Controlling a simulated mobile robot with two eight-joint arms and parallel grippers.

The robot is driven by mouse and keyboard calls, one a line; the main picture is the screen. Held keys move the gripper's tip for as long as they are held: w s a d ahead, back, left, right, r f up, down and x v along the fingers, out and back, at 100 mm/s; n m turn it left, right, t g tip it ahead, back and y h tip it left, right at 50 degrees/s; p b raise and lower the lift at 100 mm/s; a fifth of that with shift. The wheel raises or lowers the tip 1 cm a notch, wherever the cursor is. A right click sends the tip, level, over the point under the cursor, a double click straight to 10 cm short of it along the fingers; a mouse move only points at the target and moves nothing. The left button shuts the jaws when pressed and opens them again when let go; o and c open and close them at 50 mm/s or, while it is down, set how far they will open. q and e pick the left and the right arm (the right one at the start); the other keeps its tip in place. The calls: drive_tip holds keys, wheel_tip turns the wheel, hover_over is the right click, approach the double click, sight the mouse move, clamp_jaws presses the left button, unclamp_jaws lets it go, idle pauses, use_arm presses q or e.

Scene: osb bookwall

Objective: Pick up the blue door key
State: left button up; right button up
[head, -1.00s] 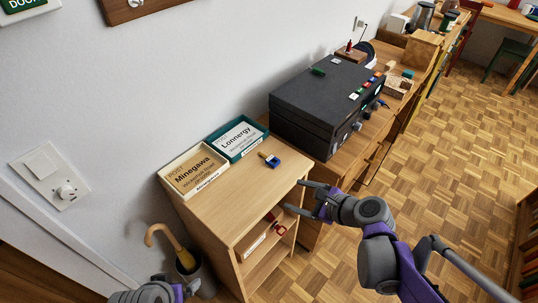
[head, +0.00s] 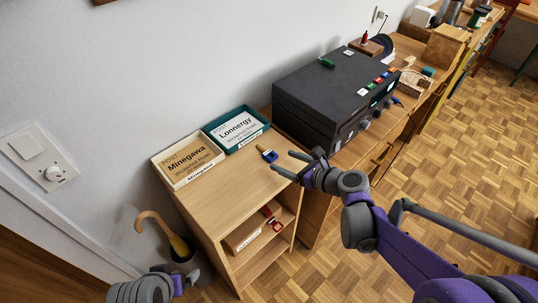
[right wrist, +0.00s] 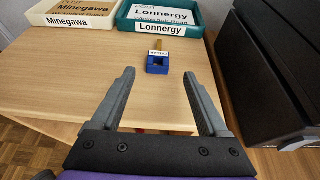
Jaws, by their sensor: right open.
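The blue door key (head: 267,155) lies on the wooden cabinet top near its right side, just in front of the teal tray. Its blue head faces me and its brass-coloured part points toward the tray. In the right wrist view the key (right wrist: 157,64) is just beyond the fingertips, between their lines. My right gripper (head: 281,160) is open and empty, its fingers reaching over the cabinet's right edge, close to the key. My left gripper (head: 186,280) shows only partly at the bottom left, and its jaws cannot be made out.
A cream Minegawa tray (head: 187,160) and a teal Lonnergy tray (head: 237,129) stand along the wall. A big black case (head: 335,95) stands right of the cabinet. An umbrella (head: 165,232) stands in a bin at lower left. The front of the cabinet top is clear.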

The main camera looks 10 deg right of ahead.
sight(269, 154)
drive_tip(key=x, duration=0.5)
drive_tip(key=shift+w+a+r, duration=0.1)
drive_tip(key=shift+a+r, duration=0.15)
drive_tip(key=shift+a, duration=0.05)
clamp_jaws()
